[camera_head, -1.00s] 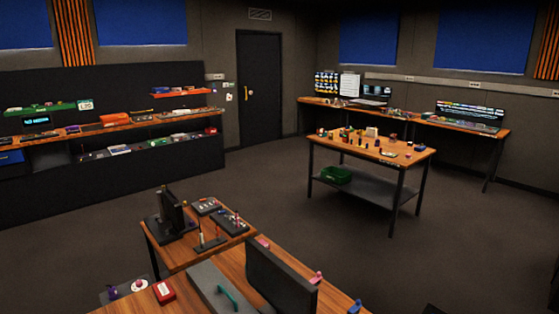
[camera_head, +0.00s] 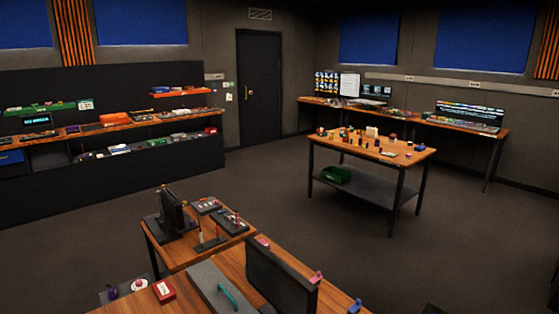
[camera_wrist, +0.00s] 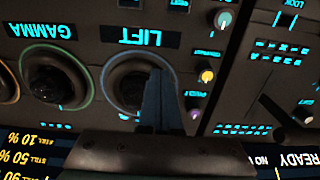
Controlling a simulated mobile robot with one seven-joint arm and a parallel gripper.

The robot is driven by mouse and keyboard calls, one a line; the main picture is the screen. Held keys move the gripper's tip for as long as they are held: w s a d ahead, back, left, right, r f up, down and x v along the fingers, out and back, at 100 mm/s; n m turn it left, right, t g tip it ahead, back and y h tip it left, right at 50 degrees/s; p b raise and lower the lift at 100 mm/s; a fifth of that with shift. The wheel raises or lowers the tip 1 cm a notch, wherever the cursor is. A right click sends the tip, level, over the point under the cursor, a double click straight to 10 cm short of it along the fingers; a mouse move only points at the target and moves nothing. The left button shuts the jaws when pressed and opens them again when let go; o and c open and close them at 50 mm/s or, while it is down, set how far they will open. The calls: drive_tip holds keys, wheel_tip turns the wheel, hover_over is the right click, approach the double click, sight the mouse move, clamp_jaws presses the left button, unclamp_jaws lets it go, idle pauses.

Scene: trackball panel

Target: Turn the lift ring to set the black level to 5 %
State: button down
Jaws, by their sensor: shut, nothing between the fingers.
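In the wrist view the panel shows upside down. The lift ring (camera_wrist: 115,72) is a grey ring around a dark ball, below the blue LIFT label (camera_wrist: 140,38). My gripper (camera_wrist: 158,82) is shut and empty. Its fingers reach over the right part of the ring and hide some of it and of the ball. I cannot tell whether they touch the ring. No black level reading can be made out. My gripper and the lift ring cannot be made out in the head view.
A second ring with a dark ball (camera_wrist: 48,82) sits left of the lift ring, below the GAMMA label (camera_wrist: 38,30). Small knobs, white (camera_wrist: 223,20) and yellow (camera_wrist: 207,76), stand to the right. A screen edge with yellow percentages (camera_wrist: 22,157) is at the lower left.

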drive_tip(key=shift+s+n+p, duration=0.25)
drive_tip(key=shift+n+p, duration=0.1)
drive_tip(key=shift+n, duration=0.25)
drive_tip(key=shift+s+n, duration=0.15)
drive_tip(key=shift+n, duration=0.35)
drive_tip(key=shift+s+d+f+n+p, duration=0.1)
drive_tip(key=shift+s+n+p, duration=0.3)
drive_tip(key=shift+n, duration=0.6)
drive_tip(key=shift+s, duration=0.15)
drive_tip(key=shift+s+d+n, duration=0.15)
drive_tip(key=shift+s+n, duration=0.15)
drive_tip(key=shift+n, duration=0.7)
